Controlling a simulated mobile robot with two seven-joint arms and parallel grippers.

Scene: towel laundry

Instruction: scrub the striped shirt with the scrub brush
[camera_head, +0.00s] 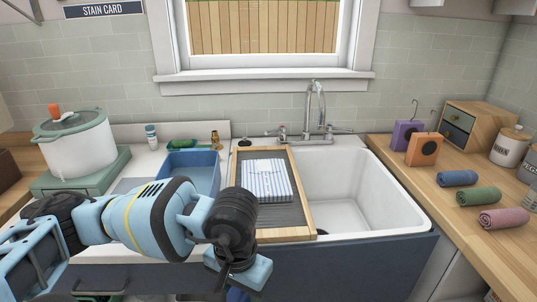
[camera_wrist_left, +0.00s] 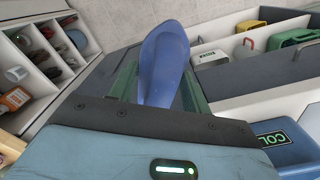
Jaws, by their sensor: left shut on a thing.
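The striped shirt (camera_head: 266,180), white with blue stripes, lies folded flat on the dark ribbed washboard (camera_head: 297,217), which has a wooden frame and sits over the sink's left part. My left gripper (camera_head: 238,288) is in front of the washboard's near left corner, low and apart from the shirt; its fingers are mostly hidden in the head view. In the left wrist view it is shut on a smooth, rounded blue object (camera_wrist_left: 165,60). This may be the scrub brush, but no bristles show. My right gripper is not in view.
The white sink basin (camera_head: 365,200) is empty right of the washboard, below the faucet (camera_head: 317,105). A blue tub (camera_head: 193,172) stands left of it. A pot (camera_head: 75,145) is farther left. Rolled towels (camera_head: 478,197) lie on the right counter. The left wrist view shows open bins (camera_wrist_left: 255,60).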

